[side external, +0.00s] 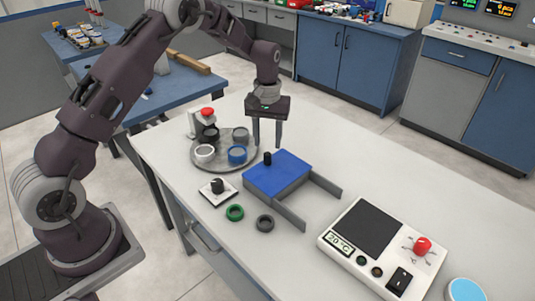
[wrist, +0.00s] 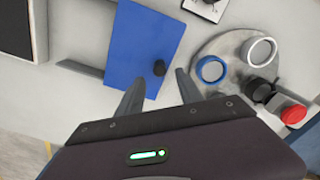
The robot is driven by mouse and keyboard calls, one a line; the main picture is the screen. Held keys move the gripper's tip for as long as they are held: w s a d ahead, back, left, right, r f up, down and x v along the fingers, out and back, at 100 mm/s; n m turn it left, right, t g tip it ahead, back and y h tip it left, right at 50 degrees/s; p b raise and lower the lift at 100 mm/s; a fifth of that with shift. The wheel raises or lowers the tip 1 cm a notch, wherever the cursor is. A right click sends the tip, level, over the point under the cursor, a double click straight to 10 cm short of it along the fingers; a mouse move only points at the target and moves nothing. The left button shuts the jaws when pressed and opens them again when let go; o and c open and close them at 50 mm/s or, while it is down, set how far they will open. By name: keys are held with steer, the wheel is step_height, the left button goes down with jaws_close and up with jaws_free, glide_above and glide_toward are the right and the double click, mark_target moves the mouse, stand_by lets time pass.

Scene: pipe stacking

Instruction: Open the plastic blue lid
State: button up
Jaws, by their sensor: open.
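The flat blue lid (side external: 278,172) lies on a low grey box with two grey rails reaching to the right. A small black knob (side external: 267,158) stands near the lid's far left edge. In the wrist view the lid (wrist: 143,45) is ahead of my gripper, and the knob (wrist: 159,68) is near its right edge. My gripper (side external: 267,145) points down, open and empty, above the table just behind the lid. In the wrist view its two fingers (wrist: 158,87) are apart, with the knob beyond the gap between them. I cannot tell the exact height of the fingertips.
A round grey tray (side external: 222,163) with several rings, one blue (side external: 237,154), is left of the lid. A black knob on a white plate (side external: 218,191), a green ring (side external: 235,212) and a dark ring (side external: 265,223) lie in front. A white device (side external: 375,250) stands at right.

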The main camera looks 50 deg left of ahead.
mark_target(268, 153)
step_height(268, 153, down, 6)
steer(key=shift+r, duration=0.15)
jaws_close()
steer(key=shift+d, duration=0.1)
stand_by(1.3)
